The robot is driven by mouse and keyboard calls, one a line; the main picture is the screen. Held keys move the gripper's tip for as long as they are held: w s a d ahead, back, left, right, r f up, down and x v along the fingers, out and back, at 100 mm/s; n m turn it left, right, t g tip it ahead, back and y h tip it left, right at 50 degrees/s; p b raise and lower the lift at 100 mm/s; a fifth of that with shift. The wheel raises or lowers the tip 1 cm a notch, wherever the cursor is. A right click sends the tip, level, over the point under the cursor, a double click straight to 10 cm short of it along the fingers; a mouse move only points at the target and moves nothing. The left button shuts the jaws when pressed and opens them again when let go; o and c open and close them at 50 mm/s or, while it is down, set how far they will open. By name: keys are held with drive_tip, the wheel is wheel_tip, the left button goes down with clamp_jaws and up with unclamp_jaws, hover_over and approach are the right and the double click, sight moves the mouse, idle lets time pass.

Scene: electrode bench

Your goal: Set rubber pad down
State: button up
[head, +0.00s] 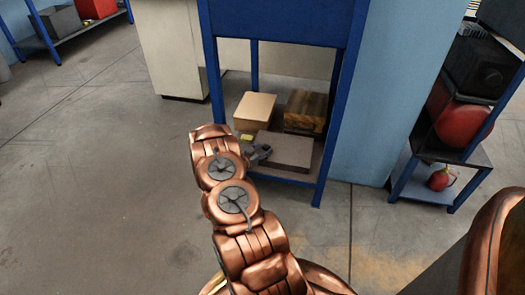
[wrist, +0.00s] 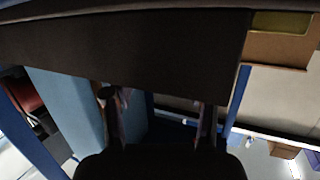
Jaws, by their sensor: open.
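A flat grey-brown slab (head: 284,150), which looks like the rubber pad, lies on the lower shelf of the blue bench. In the wrist view the dark slab (wrist: 130,52) fills the upper part of the picture. My gripper (head: 260,153) is at the slab's left edge in the head view, low over the shelf. In the wrist view my gripper (wrist: 160,105) has its two fingers spread apart, with the tips at the slab's edge. I cannot tell whether they touch it. Nothing shows held between them.
A cardboard box (head: 255,108) and a brown wooden block (head: 306,111) stand behind the slab on the shelf (head: 300,177). A small yellow item (head: 246,138) lies by the box. Blue bench legs (head: 326,150) flank the shelf. Open floor (head: 90,190) lies to the left.

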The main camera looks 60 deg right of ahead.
drive_tip(key=shift+a+r, duration=0.1)
drive_tip(key=shift+r, duration=0.1)
drive_tip(key=a+r+p, duration=0.2)
drive_tip(key=a+p, duration=0.2)
drive_tip(key=a, duration=0.7)
drive_tip(key=shift+w+a, duration=0.25)
drive_tip(key=shift+w, duration=0.05)
drive_tip(key=shift+r, duration=0.1)
